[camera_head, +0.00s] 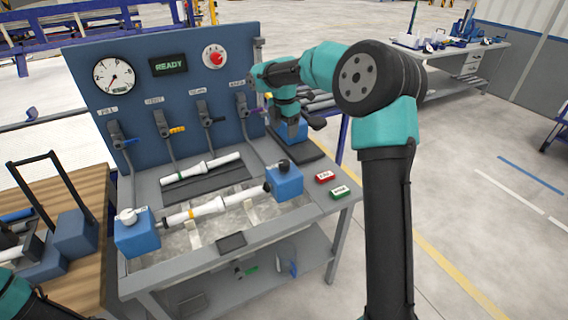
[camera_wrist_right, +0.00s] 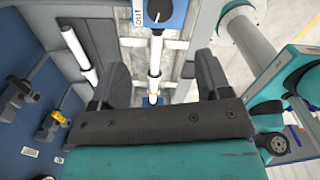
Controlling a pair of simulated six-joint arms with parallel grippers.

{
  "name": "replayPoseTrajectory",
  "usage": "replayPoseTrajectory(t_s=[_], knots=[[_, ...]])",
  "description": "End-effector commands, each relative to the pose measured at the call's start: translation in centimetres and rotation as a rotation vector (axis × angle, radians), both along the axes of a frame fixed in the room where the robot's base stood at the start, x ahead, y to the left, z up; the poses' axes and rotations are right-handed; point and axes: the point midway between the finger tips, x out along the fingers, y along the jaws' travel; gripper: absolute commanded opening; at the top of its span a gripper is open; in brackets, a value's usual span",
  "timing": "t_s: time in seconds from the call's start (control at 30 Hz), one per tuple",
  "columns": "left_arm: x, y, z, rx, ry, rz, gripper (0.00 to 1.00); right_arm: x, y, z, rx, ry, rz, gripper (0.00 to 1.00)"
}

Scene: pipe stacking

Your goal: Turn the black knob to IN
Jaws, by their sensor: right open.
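The black knob (camera_head: 283,165) sits on top of the right blue end block (camera_head: 284,183) on the bench. It also shows at the top of the right wrist view (camera_wrist_right: 159,10), where a white label reading OUT is beside it. The knob has a pale pointer mark, too small to read surely. My right gripper (camera_head: 289,113) is above the back right of the bench, apart from the knob. Its two dark fingers are spread and empty in the right wrist view (camera_wrist_right: 160,80). Only part of my left arm shows at the lower left; its gripper is out of frame.
A white pipe (camera_head: 222,204) runs between the right block and the left blue block (camera_head: 138,234). Another pipe (camera_head: 202,168) lies behind it. Red and green buttons (camera_head: 340,193) sit front right.

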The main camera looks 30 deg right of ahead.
Motion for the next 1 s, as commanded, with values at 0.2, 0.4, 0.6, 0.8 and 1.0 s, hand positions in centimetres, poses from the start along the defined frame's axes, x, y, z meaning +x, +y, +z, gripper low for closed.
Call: replayPoseTrajectory(t_s=[0.2,0.4,0.6,0.8,1.0], knots=[[0.0,0.0,0.0,0.0,0.0,0.0,0.43,-0.1,0.0,-3.8,0.001,0.004,-0.001,0.71],[0.0,0.0,0.0,0.0,0.0,0.0,0.43,-0.1,0.0,-7.1,0.0,0.004,0.0,0.71],[0.0,0.0,0.0,0.0,0.0,0.0,0.43,-0.1,0.0,-10.6,0.001,0.004,-0.002,0.71],[0.0,0.0,0.0,0.0,0.0,0.0,0.43,-0.1,0.0,-13.5,0.0,0.003,0.0,0.71],[0.0,0.0,0.0,0.0,0.0,0.0,0.43,0.0,0.0,-14.9,0.001,0.0,-0.001,0.71]])
